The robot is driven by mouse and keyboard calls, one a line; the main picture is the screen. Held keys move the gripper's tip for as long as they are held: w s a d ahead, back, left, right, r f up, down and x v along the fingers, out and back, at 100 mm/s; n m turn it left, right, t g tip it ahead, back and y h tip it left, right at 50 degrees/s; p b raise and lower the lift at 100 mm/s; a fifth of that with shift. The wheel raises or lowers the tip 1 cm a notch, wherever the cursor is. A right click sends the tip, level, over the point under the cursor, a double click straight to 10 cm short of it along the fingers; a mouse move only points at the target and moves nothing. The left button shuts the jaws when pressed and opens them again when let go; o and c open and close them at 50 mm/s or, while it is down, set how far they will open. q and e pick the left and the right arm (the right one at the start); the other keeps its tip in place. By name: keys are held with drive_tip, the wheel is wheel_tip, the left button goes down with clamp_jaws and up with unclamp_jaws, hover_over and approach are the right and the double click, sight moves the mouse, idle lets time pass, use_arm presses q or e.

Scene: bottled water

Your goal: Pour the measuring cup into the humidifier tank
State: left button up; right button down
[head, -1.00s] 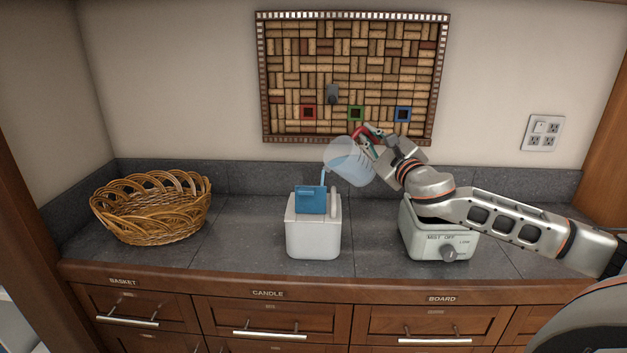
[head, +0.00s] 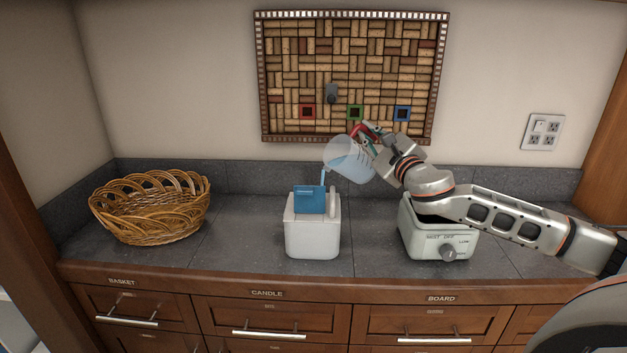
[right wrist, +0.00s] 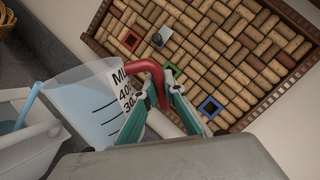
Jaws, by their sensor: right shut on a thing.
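A clear measuring cup (head: 347,159) with blue water is tilted to the left above the counter; its red handle shows in the right wrist view (right wrist: 151,76). My right gripper (head: 368,140) is shut on that handle. A thin stream of water runs from the cup's lip down to the white humidifier tank (head: 312,238), which stands on the counter below and left of the cup. A blue piece (head: 310,200) sits at the tank's top and hides part of its opening. In the right wrist view the stream (right wrist: 28,106) falls into the white tank (right wrist: 30,145). My left gripper is not in view.
A white-grey base with a dial (head: 440,243) stands to the right on the counter, under my right arm. A wicker basket (head: 150,207) is at the left. A cork board (head: 350,75) hangs on the wall behind. The counter between basket and tank is clear.

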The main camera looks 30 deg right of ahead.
drive_tip(key=shift+r, duration=0.2)
drive_tip(key=shift+s+a+r, duration=0.1)
drive_tip(key=shift+a+r, duration=0.05)
drive_tip(key=shift+a, duration=0.15)
drive_tip(key=shift+d, duration=0.15)
drive_tip(key=shift+a+r+n, duration=0.15)
drive_tip(key=shift+a+n, duration=0.1)
drive_tip(key=shift+n, duration=0.05)
drive_tip(key=shift+d, duration=0.2)
drive_tip(key=shift+a+r, duration=0.1)
drive_tip(key=shift+r, duration=0.05)
drive_tip(key=shift+a, duration=0.2)
